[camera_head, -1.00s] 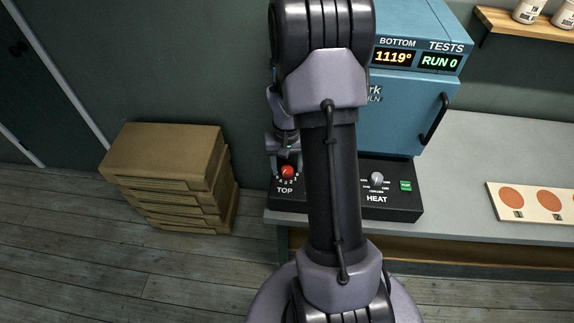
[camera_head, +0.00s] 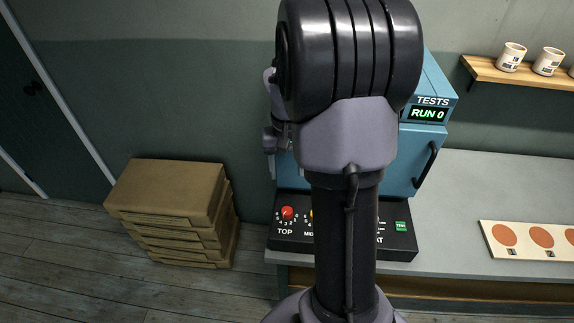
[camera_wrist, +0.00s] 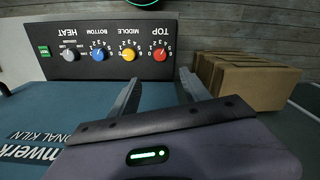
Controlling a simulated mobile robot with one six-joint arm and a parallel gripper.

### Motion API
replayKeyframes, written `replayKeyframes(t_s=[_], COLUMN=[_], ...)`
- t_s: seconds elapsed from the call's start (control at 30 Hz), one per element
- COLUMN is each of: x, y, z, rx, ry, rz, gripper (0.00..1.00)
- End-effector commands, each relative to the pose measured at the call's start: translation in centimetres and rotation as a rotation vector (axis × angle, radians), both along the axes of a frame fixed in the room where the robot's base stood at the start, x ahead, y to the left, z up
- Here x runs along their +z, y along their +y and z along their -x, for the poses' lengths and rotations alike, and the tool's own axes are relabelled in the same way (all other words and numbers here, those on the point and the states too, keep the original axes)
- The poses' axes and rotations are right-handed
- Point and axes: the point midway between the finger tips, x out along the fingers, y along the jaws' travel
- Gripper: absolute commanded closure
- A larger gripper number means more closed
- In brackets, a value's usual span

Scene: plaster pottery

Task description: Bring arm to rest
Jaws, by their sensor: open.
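My gripper (camera_wrist: 160,92) is open and empty in the wrist view, with its two fingers apart. Beyond the fingers is the black control panel (camera_wrist: 100,70), seen upside down, with a red TOP knob (camera_wrist: 160,54), a yellow MIDDLE knob (camera_wrist: 128,55), a blue BOTTOM knob (camera_wrist: 98,55) and a grey HEAT knob (camera_wrist: 70,54). In the head view my raised arm covers much of the blue kiln (camera_head: 432,140) and the middle of the panel (camera_head: 290,238). Only part of the gripper shows there, left of the arm, above the red TOP knob (camera_head: 287,213).
Stacked cardboard boxes (camera_head: 170,190) stand on the floor left of the grey bench (camera_head: 480,190). A board with orange discs (camera_head: 520,240) lies on the bench at right. A wooden shelf (camera_head: 530,78) with white cups (camera_head: 511,57) is on the wall.

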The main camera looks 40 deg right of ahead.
Motion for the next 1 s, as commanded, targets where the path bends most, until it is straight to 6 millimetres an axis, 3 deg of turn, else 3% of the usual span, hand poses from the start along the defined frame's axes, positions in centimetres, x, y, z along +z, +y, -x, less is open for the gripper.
replayKeyframes(t_s=[0.33,0.4,0.47,0.57,0.6,0.73,0.83,1.0], x=[-0.1,0.3,1.4,4.1,4.9,5.4,4.7,4.1], y=[0.0,0.8,3.2,10.5,13.8,22.2,25.8,27.8], z=[0.0,-0.1,-0.3,0.8,2.0,7.1,10.4,12.7], rx=[0.000,0.007,0.026,0.078,0.103,0.175,0.214,0.238], ry=[0.000,-0.013,-0.053,-0.174,-0.231,-0.394,-0.479,-0.533], rz=[0.000,0.004,0.013,0.023,0.018,-0.029,-0.073,-0.111], gripper=[0.45,0.45,0.45,0.45,0.45,0.45,0.45,0.45])
